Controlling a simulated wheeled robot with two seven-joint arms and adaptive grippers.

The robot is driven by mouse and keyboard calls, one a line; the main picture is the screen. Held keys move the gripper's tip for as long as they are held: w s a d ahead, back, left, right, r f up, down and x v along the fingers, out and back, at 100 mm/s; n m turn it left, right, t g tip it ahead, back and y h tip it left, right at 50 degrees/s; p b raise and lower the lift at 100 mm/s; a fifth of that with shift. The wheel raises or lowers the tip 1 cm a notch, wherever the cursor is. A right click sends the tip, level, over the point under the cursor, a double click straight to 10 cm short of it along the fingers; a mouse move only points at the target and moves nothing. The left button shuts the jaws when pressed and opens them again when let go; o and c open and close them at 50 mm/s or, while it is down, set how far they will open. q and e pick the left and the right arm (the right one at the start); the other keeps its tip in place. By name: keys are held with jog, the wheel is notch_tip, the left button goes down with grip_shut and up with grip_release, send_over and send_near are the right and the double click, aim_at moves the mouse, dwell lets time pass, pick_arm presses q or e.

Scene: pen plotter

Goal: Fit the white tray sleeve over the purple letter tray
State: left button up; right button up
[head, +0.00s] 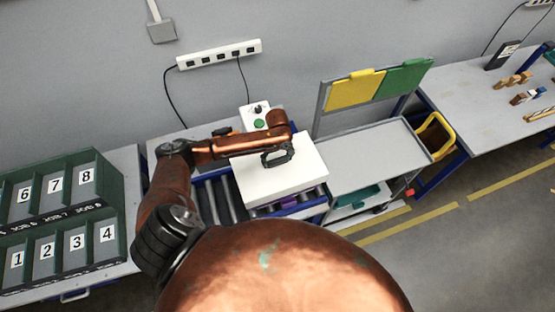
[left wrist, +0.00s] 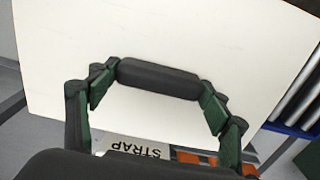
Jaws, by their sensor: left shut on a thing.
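The white tray sleeve (head: 258,174) is a broad box with a flat top, above the rollers in the middle of the head view. Its pale top fills much of the left wrist view (left wrist: 185,35). My left gripper (head: 277,156) is over its top, shut on the sleeve by a dark bar (left wrist: 160,78) between the fingertips. The purple letter tray (head: 290,203) shows as a strip below the sleeve's front edge; the rest is hidden. I cannot tell how far the sleeve surrounds it. My right gripper is not in view.
Grey rollers (head: 207,203) lie left of the sleeve. A control box with a green button (head: 259,124) stands behind. A grey cart (head: 370,152) with yellow and green panels is close on the right. Green numbered bins (head: 62,215) stand at left.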

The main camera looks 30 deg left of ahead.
pick_arm(q)
jog(key=shift+f, duration=0.25)
jog(key=shift+f, duration=0.35)
jog(key=shift+f, duration=0.7)
dwell(0.4)
jog(key=o, duration=1.9)
jog(key=shift+c, duration=0.2)
jog(key=shift+r, duration=4)
jog(key=shift+s, duration=0.1)
